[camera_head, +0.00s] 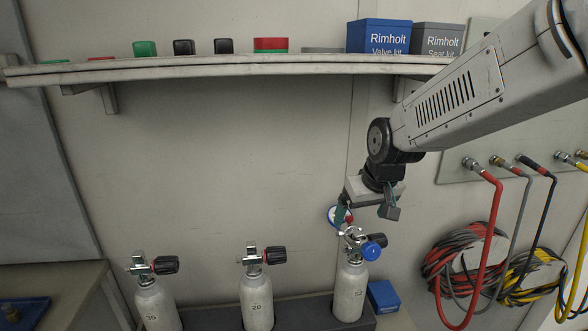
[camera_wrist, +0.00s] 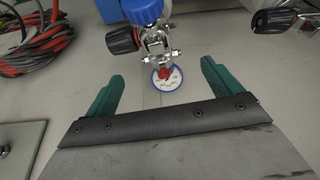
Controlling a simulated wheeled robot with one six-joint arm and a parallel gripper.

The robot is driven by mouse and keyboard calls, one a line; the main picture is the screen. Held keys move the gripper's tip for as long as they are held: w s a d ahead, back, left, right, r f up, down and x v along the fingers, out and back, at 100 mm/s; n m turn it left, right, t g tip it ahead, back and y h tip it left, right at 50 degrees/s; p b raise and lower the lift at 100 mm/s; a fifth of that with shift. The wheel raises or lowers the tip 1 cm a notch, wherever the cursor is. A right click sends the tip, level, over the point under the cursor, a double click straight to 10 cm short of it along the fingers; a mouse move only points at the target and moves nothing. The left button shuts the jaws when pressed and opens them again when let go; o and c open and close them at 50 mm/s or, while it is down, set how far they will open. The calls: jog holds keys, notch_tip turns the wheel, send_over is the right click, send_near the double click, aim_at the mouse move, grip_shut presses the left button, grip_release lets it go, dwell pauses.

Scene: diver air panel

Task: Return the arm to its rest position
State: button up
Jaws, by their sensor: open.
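My gripper (camera_head: 366,212) hangs at the end of my arm, just above the rightmost grey cylinder (camera_head: 350,290). In the wrist view my gripper (camera_wrist: 160,85) shows two green fingers spread wide with nothing held between them. Beyond the fingertips is a valve with a blue knob (camera_head: 371,251) and a round blue-rimmed gauge (camera_wrist: 167,79) with a white face. The gauge is partly hidden behind my gripper in the head view. I cannot tell whether a finger touches it.
Two more cylinders, marked 35 (camera_head: 158,303) and 20 (camera_head: 257,301), stand left in the rack. A shelf (camera_head: 230,68) with boxes and caps runs above. Coiled red hoses (camera_head: 450,262) hang at right. A small blue box (camera_head: 383,296) sits beside the right cylinder.

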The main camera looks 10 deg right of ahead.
jog(key=shift+g, duration=0.9)
jog(key=s, duration=0.2)
jog(key=s+f, duration=0.1)
jog(key=s, duration=0.1)
jog(key=shift+s+d+f, duration=0.1)
jog(key=shift+s, duration=0.3)
jog(key=s+d+r, duration=0.1)
jog(key=s+r, duration=0.2)
jog(key=s, duration=0.8)
jog(key=s+d+r+m+g, duration=0.1)
jog(key=s+r, duration=0.2)
jog(key=s, duration=0.8)
jog(key=shift+d+r+h, duration=0.15)
jog(key=shift+r+h, duration=0.05)
jog(key=shift+h, duration=0.1)
